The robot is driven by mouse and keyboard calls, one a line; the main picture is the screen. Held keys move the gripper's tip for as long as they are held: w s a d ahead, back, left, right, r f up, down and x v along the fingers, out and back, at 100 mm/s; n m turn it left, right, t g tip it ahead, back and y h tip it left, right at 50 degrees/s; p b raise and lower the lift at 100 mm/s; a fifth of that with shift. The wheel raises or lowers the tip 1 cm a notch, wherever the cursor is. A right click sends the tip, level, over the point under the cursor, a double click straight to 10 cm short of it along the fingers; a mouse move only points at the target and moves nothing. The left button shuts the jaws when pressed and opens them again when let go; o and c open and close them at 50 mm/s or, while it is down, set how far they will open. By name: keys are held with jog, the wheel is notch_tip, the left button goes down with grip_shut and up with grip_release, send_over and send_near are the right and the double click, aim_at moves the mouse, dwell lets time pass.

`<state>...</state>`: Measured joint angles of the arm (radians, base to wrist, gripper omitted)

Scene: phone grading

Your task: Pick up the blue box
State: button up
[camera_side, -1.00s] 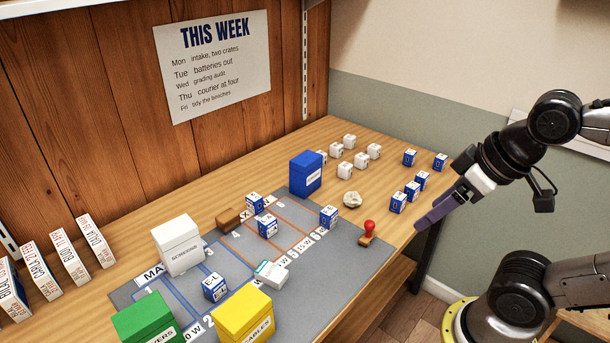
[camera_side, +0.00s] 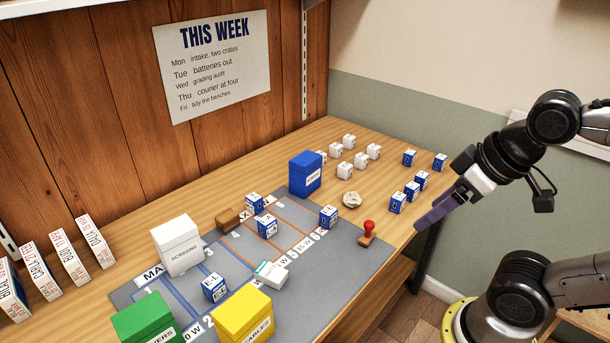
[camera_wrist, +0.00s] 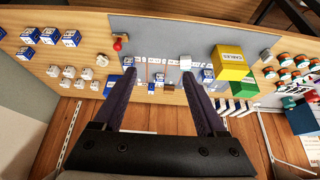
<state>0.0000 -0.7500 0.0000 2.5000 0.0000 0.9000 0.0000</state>
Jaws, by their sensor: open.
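The large blue box (camera_side: 305,174) with a white label stands upright at the back edge of the grey mat (camera_side: 345,262). In the wrist view the blue box (camera_wrist: 110,85) is at the left, partly hidden behind my left finger. My gripper (camera_side: 432,214) hangs in the air off the right front edge of the bench, well apart from the blue box. In the wrist view my gripper (camera_wrist: 158,76) has its two dark fingers spread with nothing between them.
Small white boxes (camera_side: 361,160) and small blue-and-white boxes (camera_side: 398,203) stand right of the blue box. A crumpled white lump (camera_side: 352,199) and a red-handled stamp (camera_side: 368,232) lie nearer. White (camera_side: 178,246), green (camera_side: 147,318) and yellow (camera_side: 242,315) boxes stand left.

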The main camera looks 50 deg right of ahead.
jog(key=shift+o, duration=0.2)
jog(key=o, duration=0.4)
